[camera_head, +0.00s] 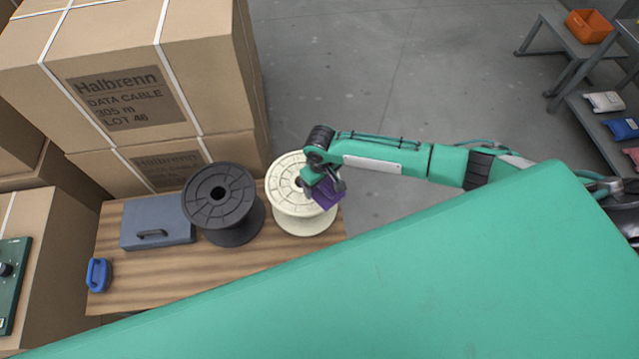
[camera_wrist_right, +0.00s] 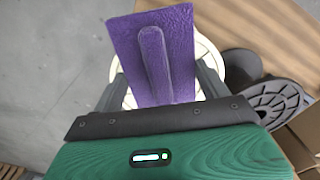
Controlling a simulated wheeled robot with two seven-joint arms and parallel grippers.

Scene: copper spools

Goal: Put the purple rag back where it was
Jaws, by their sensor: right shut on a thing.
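The purple rag (camera_head: 325,191) is in my right gripper (camera_head: 322,183), over the right part of the cream spool (camera_head: 290,214) in the head view. In the right wrist view the rag (camera_wrist_right: 153,55) hangs flat between the two fingers, with a raised fold down its middle. The cream spool (camera_wrist_right: 207,62) shows behind it in that view; I cannot tell whether rag and spool touch. The black spool (camera_head: 222,203) stands upright on the wooden table, left of the cream spool. My left gripper is not in view.
The wooden table (camera_head: 150,285) also holds a grey case (camera_head: 150,230) and a blue tape dispenser-like item (camera_head: 98,275). Large cardboard boxes (camera_head: 200,80) stand behind it. A shelf with an orange bin (camera_head: 589,26) is at the far right. My green body hides the table's front.

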